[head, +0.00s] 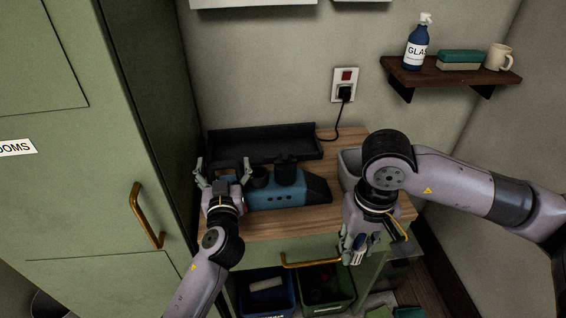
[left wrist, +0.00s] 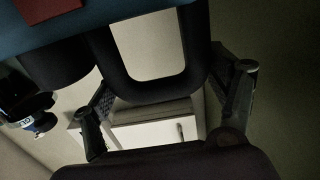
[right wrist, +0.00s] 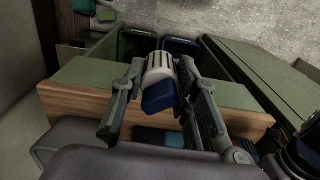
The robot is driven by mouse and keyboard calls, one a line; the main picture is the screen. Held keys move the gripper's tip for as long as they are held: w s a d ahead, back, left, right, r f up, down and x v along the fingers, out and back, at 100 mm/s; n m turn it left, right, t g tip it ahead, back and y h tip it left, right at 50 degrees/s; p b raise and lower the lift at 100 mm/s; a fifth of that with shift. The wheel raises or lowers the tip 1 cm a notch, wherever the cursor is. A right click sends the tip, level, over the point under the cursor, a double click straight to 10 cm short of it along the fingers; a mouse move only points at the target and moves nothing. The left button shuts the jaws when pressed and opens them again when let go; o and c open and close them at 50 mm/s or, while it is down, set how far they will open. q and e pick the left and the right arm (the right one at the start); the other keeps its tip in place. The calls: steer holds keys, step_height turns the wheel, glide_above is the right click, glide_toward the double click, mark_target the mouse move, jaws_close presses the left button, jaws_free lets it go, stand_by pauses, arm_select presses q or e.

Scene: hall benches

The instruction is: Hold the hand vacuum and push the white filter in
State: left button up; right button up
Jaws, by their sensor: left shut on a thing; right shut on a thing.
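The hand vacuum (head: 275,192), blue with black parts, lies on the wooden bench top. My left gripper (head: 220,176) is at its left end, shut on its black handle; the handle loop also shows between the fingers in the left wrist view (left wrist: 197,75). My right gripper (head: 356,252) is shut on the white filter (right wrist: 160,66), which has ribs and a dark blue end. The right gripper holds it in front of the bench's front edge, apart from the vacuum. The vacuum's opening for the filter cannot be made out.
A black tray (head: 262,146) stands behind the vacuum, and a pale bin (head: 349,160) to its right. A blue crate (head: 265,300) and a green crate (head: 325,297) sit below the drawer handle (head: 311,260). A tall green cabinet (head: 80,200) bounds the left. A shelf (head: 450,77) hangs at upper right.

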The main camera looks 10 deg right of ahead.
steer(key=w+d+r+m, duration=0.15)
steer(key=w+m, duration=0.65)
steer(key=w, duration=0.8)
steer(key=f, duration=0.9)
steer(key=shift+w+f, duration=0.3)
steer(key=shift+f, duration=0.05)
steer(key=o, duration=0.5)
steer(key=shift+f, duration=0.15)
steer(key=shift+o, duration=0.7)
